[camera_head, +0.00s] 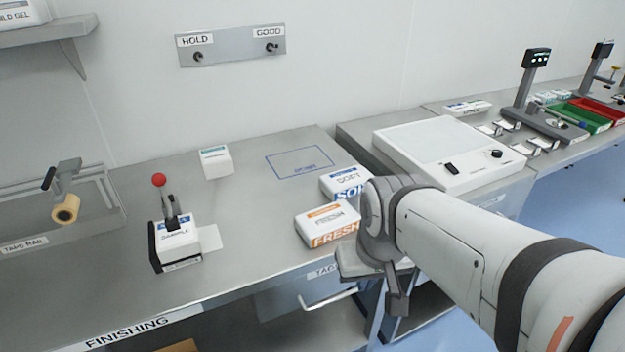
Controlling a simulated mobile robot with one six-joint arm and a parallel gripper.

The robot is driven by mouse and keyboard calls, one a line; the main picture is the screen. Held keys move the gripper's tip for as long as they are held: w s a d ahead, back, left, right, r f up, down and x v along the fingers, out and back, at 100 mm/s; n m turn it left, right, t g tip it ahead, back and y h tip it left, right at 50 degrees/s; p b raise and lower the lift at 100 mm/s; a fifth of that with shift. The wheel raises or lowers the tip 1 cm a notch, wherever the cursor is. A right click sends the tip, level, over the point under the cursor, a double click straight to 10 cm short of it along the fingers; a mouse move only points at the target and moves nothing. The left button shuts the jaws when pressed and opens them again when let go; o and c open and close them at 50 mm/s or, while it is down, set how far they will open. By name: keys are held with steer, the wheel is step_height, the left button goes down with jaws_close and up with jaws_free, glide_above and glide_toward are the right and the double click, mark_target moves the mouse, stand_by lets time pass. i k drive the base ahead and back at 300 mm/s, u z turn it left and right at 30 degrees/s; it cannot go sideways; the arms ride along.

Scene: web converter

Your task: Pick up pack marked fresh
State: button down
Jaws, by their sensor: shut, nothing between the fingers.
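The pack marked FRESH (325,223) is white with orange print. It lies flat on the grey finishing table (255,235), near its front right edge. A similar pack marked SOFT (344,181), with blue print, lies just behind it and to its right. My gripper (396,303) is at the right of the FRESH pack, in front of the table edge, pointing down and apart from the pack as far as I can see. Its jaws are shut and empty. My arm hides part of the SOFT pack's right end.
A sampler with a red-knobbed lever (176,243) stands on the left, with a small white box (216,162) behind it. A blue outlined area (300,162) is bare. A tape stand (66,200) is far left. A light panel (447,152) lies on the right bench.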

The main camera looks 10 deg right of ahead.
mark_target(318, 227)
steer(key=u, duration=0.1)
steer(key=i, duration=0.5)
steer(key=k, duration=0.55)
steer(key=z, duration=1.4)
steer(key=k, duration=0.65)
steer(key=u, duration=0.65)
steer(key=i, duration=1)
steer(key=u, duration=0.05)
